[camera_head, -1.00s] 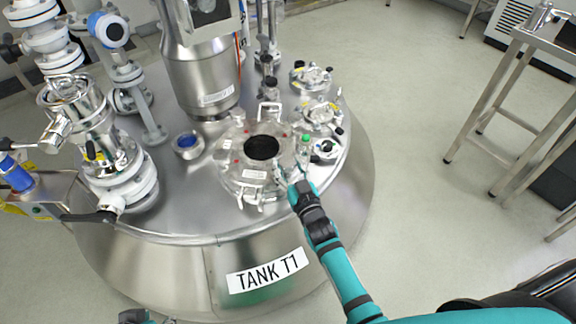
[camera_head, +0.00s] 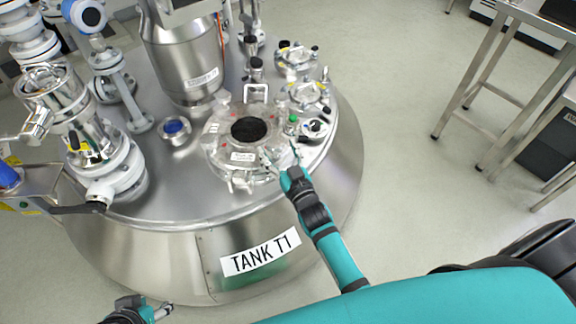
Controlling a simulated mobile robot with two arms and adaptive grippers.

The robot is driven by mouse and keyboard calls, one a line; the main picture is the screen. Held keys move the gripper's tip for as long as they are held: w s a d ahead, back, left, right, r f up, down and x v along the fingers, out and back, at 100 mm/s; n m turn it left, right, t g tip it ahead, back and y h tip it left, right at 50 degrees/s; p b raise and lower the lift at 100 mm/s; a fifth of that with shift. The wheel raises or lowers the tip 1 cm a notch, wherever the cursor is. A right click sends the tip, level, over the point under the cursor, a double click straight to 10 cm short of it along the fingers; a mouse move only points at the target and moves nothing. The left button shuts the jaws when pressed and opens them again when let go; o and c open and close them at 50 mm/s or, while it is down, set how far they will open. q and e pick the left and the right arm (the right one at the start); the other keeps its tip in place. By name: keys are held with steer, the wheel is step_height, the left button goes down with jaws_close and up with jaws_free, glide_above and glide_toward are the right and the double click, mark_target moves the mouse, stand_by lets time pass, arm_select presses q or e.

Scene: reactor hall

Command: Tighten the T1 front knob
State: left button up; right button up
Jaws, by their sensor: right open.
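Tank T1 (camera_head: 150,214) stands in front of me, a steel vessel with a "TANK T1" label. On its lid is a round manway cover (camera_head: 215,140) with a dark round window (camera_head: 249,130). Clamps and knobs sit around the cover's rim; a front clamp (camera_head: 241,183) shows at its near edge. My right gripper (camera_head: 281,160) is open at the cover's near right edge, and I cannot tell whether it touches anything. My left gripper (camera_head: 163,311) is at the bottom edge, low in front of the tank and away from the lid; its jaws are too small to judge.
A blue-capped port (camera_head: 174,128) and a large steel cylinder (camera_head: 187,62) stand on the lid behind and left. White valves and pipes (camera_head: 118,165) crowd the left. Small ports (camera_head: 297,60) sit at the right. A steel table frame (camera_head: 480,95) stands at right, with clear floor between.

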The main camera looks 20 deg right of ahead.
steer(key=s, duration=1)
steer(key=shift+d, duration=0.3)
